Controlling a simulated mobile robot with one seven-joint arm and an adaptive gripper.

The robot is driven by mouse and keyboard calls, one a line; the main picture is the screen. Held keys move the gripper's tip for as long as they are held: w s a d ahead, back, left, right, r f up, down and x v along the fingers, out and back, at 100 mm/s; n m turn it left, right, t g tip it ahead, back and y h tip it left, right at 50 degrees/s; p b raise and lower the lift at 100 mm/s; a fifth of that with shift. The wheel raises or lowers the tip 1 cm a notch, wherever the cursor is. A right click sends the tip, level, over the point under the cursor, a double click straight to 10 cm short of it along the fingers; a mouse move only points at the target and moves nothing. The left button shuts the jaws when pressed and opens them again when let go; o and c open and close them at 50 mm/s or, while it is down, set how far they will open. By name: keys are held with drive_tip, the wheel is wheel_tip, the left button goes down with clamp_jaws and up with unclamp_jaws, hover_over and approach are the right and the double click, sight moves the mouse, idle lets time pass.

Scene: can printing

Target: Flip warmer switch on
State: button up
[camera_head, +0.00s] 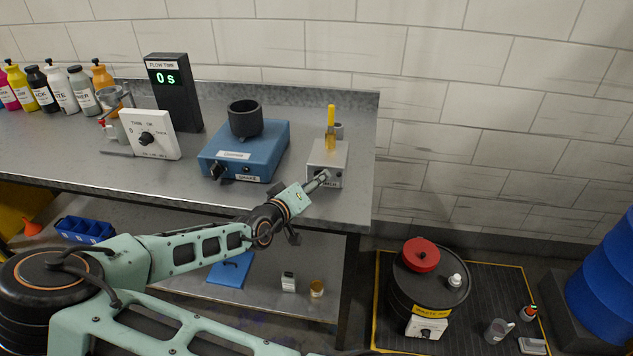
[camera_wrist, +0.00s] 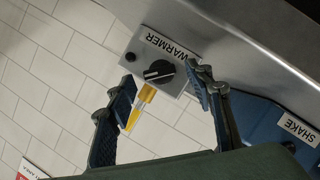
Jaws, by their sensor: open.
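The warmer (camera_head: 327,157) is a small light-grey box near the right end of the bench, partly hidden by my gripper in the head view. In the wrist view, its front panel has a WARMER label (camera_wrist: 180,55), a black rotary switch (camera_wrist: 159,72) with a white pointer mark, and a small dark round indicator (camera_wrist: 130,57). My gripper (camera_wrist: 166,92) is open and empty, its fingers on either side of the switch in the picture. In the head view, my gripper (camera_head: 320,182) is right at the warmer's front. I cannot tell whether it touches the switch.
A yellow-handled item (camera_head: 331,125) stands upright at the warmer. The blue shaker (camera_head: 243,152) with a black cup (camera_head: 245,119) is just left, its SHAKE label (camera_wrist: 300,129) also in the wrist view. A flow-time display (camera_head: 173,92) is further left. The waste drum (camera_head: 428,280) stands on the floor.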

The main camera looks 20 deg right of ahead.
drive_tip(key=shift+x, duration=1.15)
drive_tip(key=c, duration=1.2)
drive_tip(key=shift+o, duration=0.2)
drive_tip(key=m+y+b, duration=0.1)
drive_tip(key=b, duration=0.1)
drive_tip(key=m+y+b, duration=0.1)
drive_tip(key=m, duration=0.1)
drive_tip(key=shift+s+d+f+m+t+b, duration=0.15)
drive_tip(key=shift+f+m+t+b, duration=0.05)
drive_tip(key=shift+m+t+b, duration=0.15)
drive_tip(key=m+t+y+b, duration=0.1)
drive_tip(key=m+y+b, duration=0.1)
drive_tip(key=b, duration=0.2)
drive_tip(key=shift+r, duration=0.15)
drive_tip(key=shift+m, duration=0.25)
